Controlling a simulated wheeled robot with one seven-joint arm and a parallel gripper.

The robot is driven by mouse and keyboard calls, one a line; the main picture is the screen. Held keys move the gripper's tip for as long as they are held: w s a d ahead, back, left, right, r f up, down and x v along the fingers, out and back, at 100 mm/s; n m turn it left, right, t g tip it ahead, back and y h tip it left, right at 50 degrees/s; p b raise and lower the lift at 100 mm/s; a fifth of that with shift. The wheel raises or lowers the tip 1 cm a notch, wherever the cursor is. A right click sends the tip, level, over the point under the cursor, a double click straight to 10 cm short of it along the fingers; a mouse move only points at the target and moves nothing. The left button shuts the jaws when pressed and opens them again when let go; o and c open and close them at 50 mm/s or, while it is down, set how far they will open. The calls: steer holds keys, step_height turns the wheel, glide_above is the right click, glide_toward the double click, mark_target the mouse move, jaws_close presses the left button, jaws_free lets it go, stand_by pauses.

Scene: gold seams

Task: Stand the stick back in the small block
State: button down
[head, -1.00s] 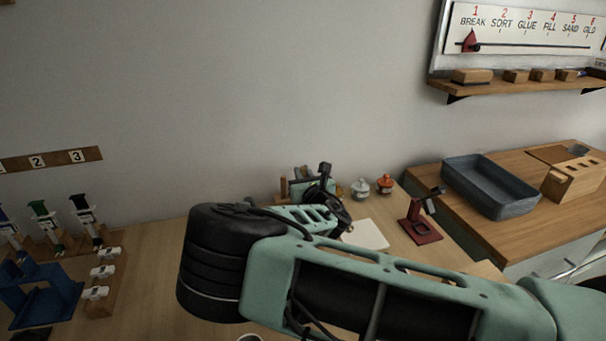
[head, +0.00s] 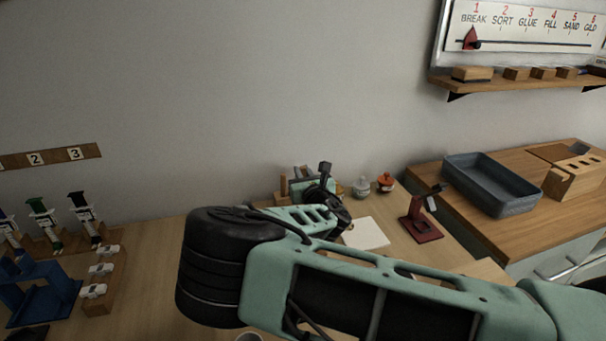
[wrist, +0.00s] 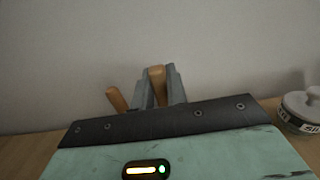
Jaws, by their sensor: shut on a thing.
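My gripper (wrist: 158,86) shows in the wrist view with its two grey fingers closed around a light wooden stick (wrist: 156,75). The stick's upper end shows between the fingers, and its lower part is hidden behind the dark edge of my gripper's body. In the head view my gripper (head: 304,174) is low over the back of the table, near the wall. Another wooden piece (wrist: 117,99) stands tilted in the picture just left of the fingers; in the head view a brown upright piece (head: 284,186) shows there. I cannot make out the small block, which may be hidden behind my gripper.
A grey lidded jar (head: 361,187) and an orange jar (head: 385,182) stand right of my gripper. A white pad (head: 366,233) and a dark red stand (head: 421,229) are nearer. A blue-grey tray (head: 491,186) sits on the right counter. The wall is close behind.

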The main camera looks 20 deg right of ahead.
steer(key=c, duration=1.3)
jaws_free()
steer(key=shift+s, duration=0.1)
steer(key=shift+s, duration=2.45)
steer(key=shift+s, duration=8.7)
